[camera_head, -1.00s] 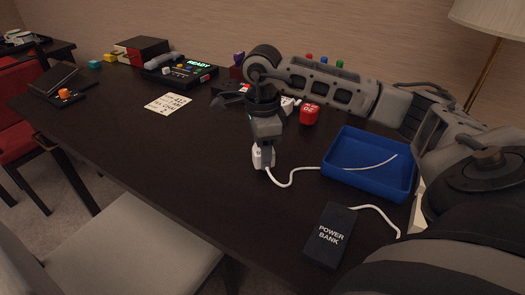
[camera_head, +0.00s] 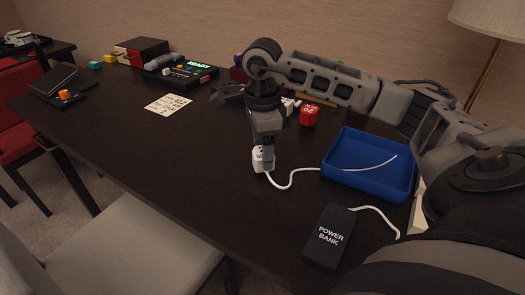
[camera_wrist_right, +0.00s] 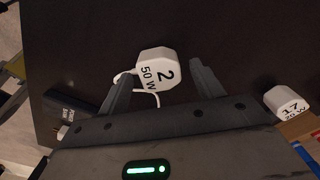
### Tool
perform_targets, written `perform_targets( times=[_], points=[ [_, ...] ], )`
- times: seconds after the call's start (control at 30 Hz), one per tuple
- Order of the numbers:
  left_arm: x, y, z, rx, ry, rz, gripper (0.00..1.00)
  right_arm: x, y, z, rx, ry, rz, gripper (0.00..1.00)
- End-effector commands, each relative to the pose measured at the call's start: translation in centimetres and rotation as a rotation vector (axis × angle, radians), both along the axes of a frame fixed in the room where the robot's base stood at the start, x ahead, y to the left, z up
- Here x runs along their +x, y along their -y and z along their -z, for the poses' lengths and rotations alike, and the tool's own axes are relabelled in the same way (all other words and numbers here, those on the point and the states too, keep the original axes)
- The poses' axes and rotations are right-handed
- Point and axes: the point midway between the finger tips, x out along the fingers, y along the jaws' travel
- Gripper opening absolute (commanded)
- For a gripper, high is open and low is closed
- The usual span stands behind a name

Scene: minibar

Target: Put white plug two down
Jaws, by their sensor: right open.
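The white plug (camera_head: 258,160) marked 2 is at the middle of the dark table, with a white cable running from it to the right. In the right wrist view the plug (camera_wrist_right: 157,68) shows its "2" and "50 W" face. My right gripper (camera_wrist_right: 162,72) is open, with one finger on either side of the plug and a gap beside it. In the head view the right gripper (camera_head: 265,163) points down at the plug and partly covers it. The plug appears to rest on the table, though its underside is hidden. My left gripper is not in view.
A blue tray (camera_head: 340,178) holding a white cable and a black power bank (camera_head: 330,236) are to the right. A red die (camera_head: 309,115) is behind. A white plug (camera_wrist_right: 287,103) marked 17 shows in the wrist view.

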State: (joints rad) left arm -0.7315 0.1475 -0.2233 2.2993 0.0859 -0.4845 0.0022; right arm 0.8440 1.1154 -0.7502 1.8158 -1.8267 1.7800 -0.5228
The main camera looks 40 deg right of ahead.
Motion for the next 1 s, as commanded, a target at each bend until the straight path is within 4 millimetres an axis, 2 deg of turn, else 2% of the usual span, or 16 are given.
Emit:
perform_targets(
  times=[0.03,0.2,0.4,0.6,1.0],
  points=[
    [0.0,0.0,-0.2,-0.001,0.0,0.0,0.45,0.1,0.0,-1.4,0.0,0.007,0.0,0.67],
    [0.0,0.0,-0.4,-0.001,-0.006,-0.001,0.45,0.1,0.0,-5.2,0.001,0.006,0.0,0.67],
    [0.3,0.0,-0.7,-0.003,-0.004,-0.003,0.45,0.1,0.0,-8.7,0.0,0.004,0.001,0.67],
    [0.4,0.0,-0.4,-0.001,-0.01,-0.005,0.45,0.0,0.0,-10.1,0.0,0.001,0.0,0.67],
    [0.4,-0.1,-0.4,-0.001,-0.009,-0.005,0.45,0.0,0.0,-10.1,0.0,0.0,0.0,0.67]
  ],
)
